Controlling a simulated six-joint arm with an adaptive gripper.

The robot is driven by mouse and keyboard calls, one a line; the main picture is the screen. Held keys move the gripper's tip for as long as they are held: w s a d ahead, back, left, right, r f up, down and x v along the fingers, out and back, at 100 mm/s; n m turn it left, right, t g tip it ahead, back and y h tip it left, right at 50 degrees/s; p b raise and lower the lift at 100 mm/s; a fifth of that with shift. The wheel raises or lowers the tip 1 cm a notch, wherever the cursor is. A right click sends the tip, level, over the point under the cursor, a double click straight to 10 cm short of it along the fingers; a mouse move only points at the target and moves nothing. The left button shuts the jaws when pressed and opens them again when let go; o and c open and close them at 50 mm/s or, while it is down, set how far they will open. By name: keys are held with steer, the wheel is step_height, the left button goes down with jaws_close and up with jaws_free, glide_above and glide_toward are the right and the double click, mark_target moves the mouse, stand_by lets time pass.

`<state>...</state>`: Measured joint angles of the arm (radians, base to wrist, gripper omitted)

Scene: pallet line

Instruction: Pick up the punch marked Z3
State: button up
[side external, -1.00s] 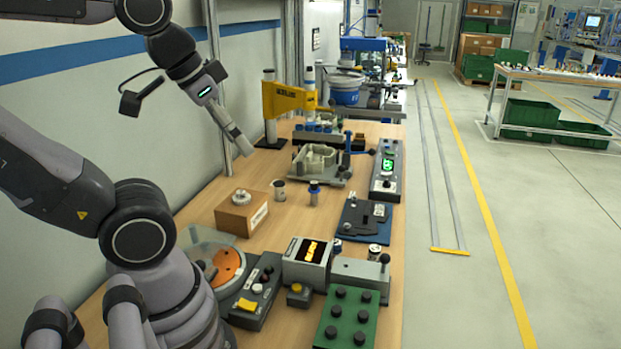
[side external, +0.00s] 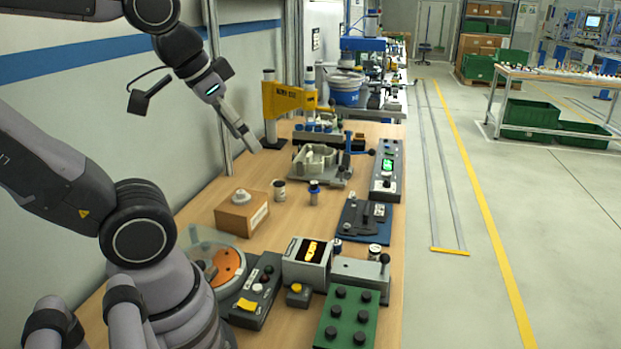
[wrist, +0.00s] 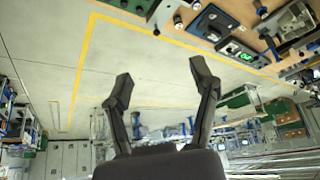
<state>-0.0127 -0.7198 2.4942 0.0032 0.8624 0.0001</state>
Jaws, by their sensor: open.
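Small cylindrical pieces that may be punches stand on the bench in the side view: a grey one (side external: 279,190), a blue-and-silver one (side external: 314,192), and two near the front, one dark (side external: 337,246) and one silver-topped (side external: 374,251). No marking can be read on any of them, so I cannot tell which is Z3. My gripper (side external: 254,146) is in the air above the back of the bench, left of the yellow press. In the wrist view its two fingers (wrist: 162,80) are spread apart with nothing between them.
A yellow press (side external: 289,98) stands behind. A cardboard box (side external: 241,212) with a white part on top, a grey fixture (side external: 318,163), a blue plate fixture (side external: 361,222), a display box (side external: 307,261) and a green block (side external: 346,318) crowd the bench. Bare wood shows around the cylinders.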

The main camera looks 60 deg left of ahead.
mark_target(312, 184)
steer(key=w+a+f+n+t+y, duration=0.15)
steer(key=w+a+f, duration=0.35)
steer(key=w+a, duration=0.5)
steer(key=w+a+f+n+t+y, duration=0.15)
steer(key=w+a+f, duration=0.3)
steer(key=w, duration=0.95)
steer(key=a+f+n+t+y, duration=0.1)
steer(key=a+f+n+y, duration=0.1)
steer(key=a+f, duration=0.8)
steer(key=a+f+n+t+y, duration=0.1)
steer(key=a+f+t+y, duration=0.1)
steer(key=a+f, duration=0.7)
steer(key=w+a+f, duration=0.1)
steer(key=w+f, duration=0.1)
steer(key=w, duration=0.1)
steer(key=w+a+f, duration=0.2)
steer(key=w+f, duration=0.1)
steer(key=w, duration=0.1)
steer(key=w+a+f, duration=0.1)
steer(key=w+f, duration=0.1)
steer(key=w, duration=0.1)
steer(key=shift+w+a+f, duration=0.2)
steer(key=shift+w+f, duration=0.05)
steer(key=shift+w, duration=0.1)
steer(key=shift+c, duration=0.2)
steer(key=shift+r, duration=0.1)
jaws_close()
